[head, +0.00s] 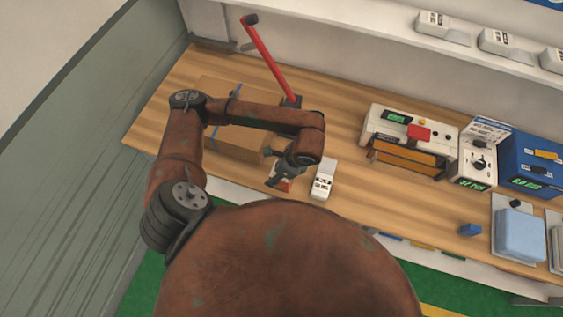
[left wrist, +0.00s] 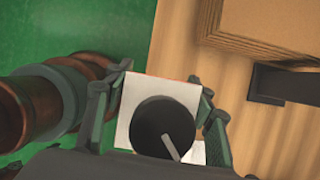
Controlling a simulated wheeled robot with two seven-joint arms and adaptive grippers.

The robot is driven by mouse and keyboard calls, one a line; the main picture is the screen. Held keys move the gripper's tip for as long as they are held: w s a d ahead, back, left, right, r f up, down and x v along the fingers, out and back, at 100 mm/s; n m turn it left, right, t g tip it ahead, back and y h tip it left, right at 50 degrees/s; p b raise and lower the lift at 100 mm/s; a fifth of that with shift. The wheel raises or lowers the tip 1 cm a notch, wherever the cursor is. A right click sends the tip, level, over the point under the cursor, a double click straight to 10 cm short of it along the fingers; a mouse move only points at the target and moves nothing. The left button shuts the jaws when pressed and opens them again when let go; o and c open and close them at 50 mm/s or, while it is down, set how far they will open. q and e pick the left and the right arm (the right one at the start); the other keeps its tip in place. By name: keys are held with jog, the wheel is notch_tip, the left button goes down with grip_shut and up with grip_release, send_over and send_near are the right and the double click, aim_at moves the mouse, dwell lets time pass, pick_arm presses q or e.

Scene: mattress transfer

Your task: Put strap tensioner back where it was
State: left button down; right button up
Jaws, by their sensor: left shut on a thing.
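My left gripper (head: 283,174) is shut on a small white-and-red device (head: 281,186), near the front edge of the workbench. In the left wrist view the device shows a square white face (left wrist: 136,99) with a round black knob (left wrist: 164,126), between the two fingers. No label names it, so I cannot tell for sure that it is the strap tensioner. A tool with a long red lever (head: 270,60) and a black base stands behind, beside the strapped cardboard box (head: 235,138). My right gripper is not in view.
A white handheld device (head: 323,180) lies close right of my left gripper. A cream machine (head: 380,122), a blue unit (head: 530,160) and a light blue block (head: 520,235) occupy the bench's right part. Bare wood (head: 345,130) lies between the box and the cream machine.

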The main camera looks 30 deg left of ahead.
pick_arm(q)
jog(key=shift+w+a+f+p, duration=0.25)
jog(key=shift+w+a+f, duration=0.5)
jog(key=shift+w+f, duration=1.1)
jog(key=shift+w+a+f+p, duration=0.2)
jog(key=shift+w+a+f, duration=0.6)
jog(key=shift+w+f, duration=1.05)
jog(key=shift+w+a+f+p, duration=0.25)
jog(key=shift+w+a+f, duration=0.5)
jog(key=shift+w+f, duration=1.1)
jog(key=c, duration=0.9)
grip_release()
jog(key=shift+s+f, duration=0.35)
jog(key=shift+s, duration=0.05)
jog(key=shift+r, duration=0.1)
jog(key=b+v, duration=0.1)
jog(key=v, duration=1.1)
jog(key=shift+a, duration=0.1)
